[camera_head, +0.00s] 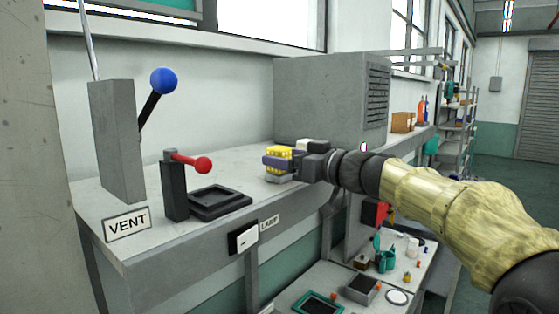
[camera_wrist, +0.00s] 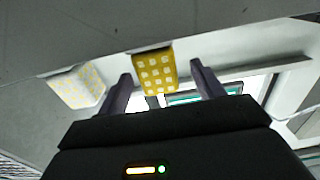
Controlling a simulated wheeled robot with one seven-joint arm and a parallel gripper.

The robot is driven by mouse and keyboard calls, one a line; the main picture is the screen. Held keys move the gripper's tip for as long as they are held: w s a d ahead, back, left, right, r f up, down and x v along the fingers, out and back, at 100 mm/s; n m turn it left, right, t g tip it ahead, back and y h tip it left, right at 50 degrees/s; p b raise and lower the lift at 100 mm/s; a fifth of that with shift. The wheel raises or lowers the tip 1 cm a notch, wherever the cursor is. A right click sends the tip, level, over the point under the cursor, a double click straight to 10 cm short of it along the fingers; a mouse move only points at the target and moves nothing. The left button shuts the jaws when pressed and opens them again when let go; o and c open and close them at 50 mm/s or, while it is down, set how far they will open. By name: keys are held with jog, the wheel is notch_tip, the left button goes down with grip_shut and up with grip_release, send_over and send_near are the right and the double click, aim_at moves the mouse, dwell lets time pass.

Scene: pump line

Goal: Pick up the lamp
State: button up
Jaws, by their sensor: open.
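A yellow block with a grid of pale squares, which looks like the lamp (camera_head: 279,151), stands on the grey bench near the large grey box. In the wrist view the lamp (camera_wrist: 155,72) sits between the two fingers of my gripper (camera_wrist: 160,70), with a visible gap on each side. In the head view my gripper (camera_head: 284,161) reaches in from the right, and its near finger crosses in front of the lamp and hides part of it. The gripper is open. A paler block with a similar grid (camera_wrist: 77,87) lies outside the fingers to the left.
A grey box (camera_head: 325,95) stands behind my gripper. A black tray (camera_head: 220,202), a red-knobbed lever (camera_head: 192,162) and a blue-knobbed lever (camera_head: 162,82) stand to the left. A LAMP label (camera_head: 269,222) and white switch plate (camera_head: 243,239) are on the bench's front edge. Bench between tray and lamp is clear.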

aim_at(275, 153)
jog(key=p+x, duration=0.3)
jog(key=shift+w+a+r, duration=0.2)
jog(key=shift+w+r, duration=0.05)
jog(key=shift+w+a+f, duration=0.2)
jog(key=shift+w+a, duration=0.05)
jog(key=shift+a, duration=0.05)
jog(key=shift+c, duration=0.5)
jog(key=c, duration=1)
